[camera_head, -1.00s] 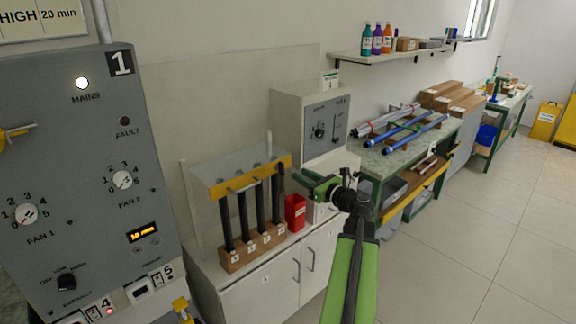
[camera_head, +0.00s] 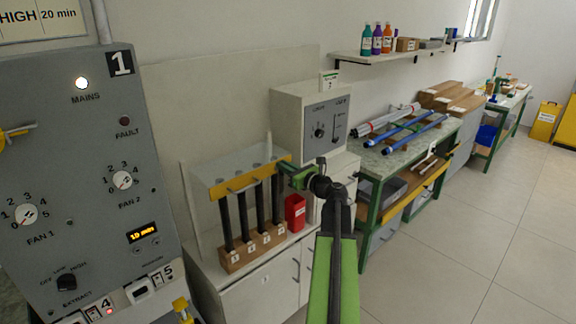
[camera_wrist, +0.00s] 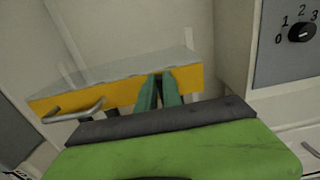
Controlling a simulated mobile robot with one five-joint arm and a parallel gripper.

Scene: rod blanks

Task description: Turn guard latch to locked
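The guard is a clear hood with a yellow front bar (camera_head: 237,182) and a handle, over dark upright rods (camera_head: 243,214). The bar also shows in the wrist view (camera_wrist: 120,88). My gripper (camera_head: 287,170) is at the right end of the bar. In the wrist view its two green fingers (camera_wrist: 160,80) point at the bar, with a narrow dark gap between their tips. I cannot tell whether they touch the bar or hold anything. No separate latch can be made out; the fingers may hide it.
A grey control box (camera_head: 312,122) with a knob and a lever slot stands just right of my gripper. A red bin (camera_head: 295,212) is below it. A bench with blue and grey tubes (camera_head: 408,130) is farther right. The floor (camera_head: 480,220) at right is clear.

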